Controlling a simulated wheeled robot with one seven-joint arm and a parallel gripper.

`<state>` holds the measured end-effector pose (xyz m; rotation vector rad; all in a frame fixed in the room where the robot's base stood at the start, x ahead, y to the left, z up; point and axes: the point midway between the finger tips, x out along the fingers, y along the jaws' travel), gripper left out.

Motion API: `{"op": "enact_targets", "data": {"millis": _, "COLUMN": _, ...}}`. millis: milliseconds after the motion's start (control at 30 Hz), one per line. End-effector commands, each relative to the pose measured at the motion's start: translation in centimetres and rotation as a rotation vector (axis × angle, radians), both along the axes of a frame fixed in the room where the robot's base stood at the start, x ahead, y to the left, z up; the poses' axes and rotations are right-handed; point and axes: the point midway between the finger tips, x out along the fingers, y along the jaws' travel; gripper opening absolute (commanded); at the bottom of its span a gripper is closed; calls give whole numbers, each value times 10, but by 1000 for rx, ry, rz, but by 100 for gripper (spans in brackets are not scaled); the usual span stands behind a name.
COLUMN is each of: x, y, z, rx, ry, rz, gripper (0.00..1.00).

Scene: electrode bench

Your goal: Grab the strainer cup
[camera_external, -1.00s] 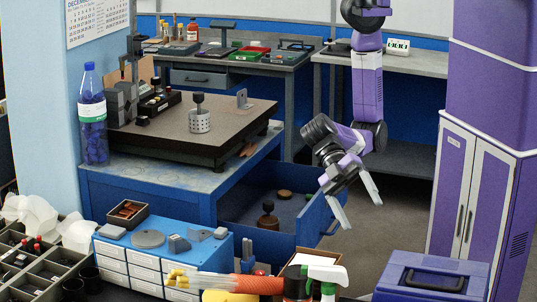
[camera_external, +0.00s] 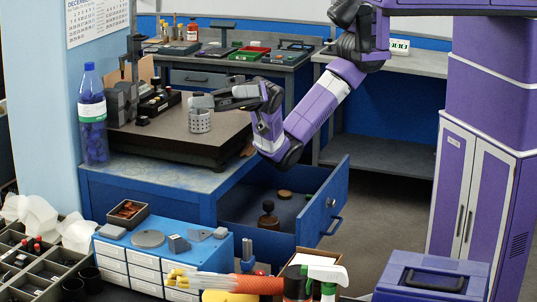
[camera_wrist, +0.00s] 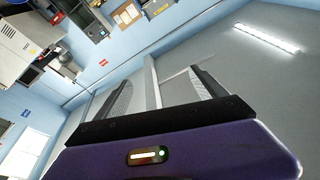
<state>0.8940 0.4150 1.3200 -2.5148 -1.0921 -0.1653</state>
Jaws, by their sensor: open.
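The strainer cup (camera_external: 200,122) is a small perforated metal cup standing upright on the brown bench plate in the external view. Its dark knob is hidden behind my gripper. My gripper (camera_external: 203,100) reaches in from the right, with its fingers pointing left at the height of the cup's top. The fingers are spread apart; I cannot tell whether they touch the knob or straddle it. In the wrist view my gripper (camera_wrist: 160,90) shows open fingers against wall and ceiling, with no cup visible between them.
A dark instrument (camera_external: 123,92) and a blue-capped bottle (camera_external: 92,115) stand left of the cup. The brown plate (camera_external: 165,142) is clear in front of it. An open blue drawer (camera_external: 322,205) juts out below my arm.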

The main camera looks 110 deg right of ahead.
Motion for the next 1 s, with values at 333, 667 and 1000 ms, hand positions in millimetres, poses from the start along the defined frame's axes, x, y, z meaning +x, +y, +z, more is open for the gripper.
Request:
{"op": "enact_targets", "data": {"millis": 333, "x": -32, "y": 3, "z": 132, "rx": 190, "ry": -264, "rz": 31, "gripper": 81}}
{"op": "enact_targets", "data": {"millis": 667, "x": -50, "y": -8, "z": 197, "rx": 227, "ry": -386, "rz": 35, "gripper": 81}}
{"op": "enact_targets", "data": {"millis": 1000, "x": 0, "y": -36, "z": 169, "rx": -86, "ry": -334, "rz": -61, "gripper": 81}}
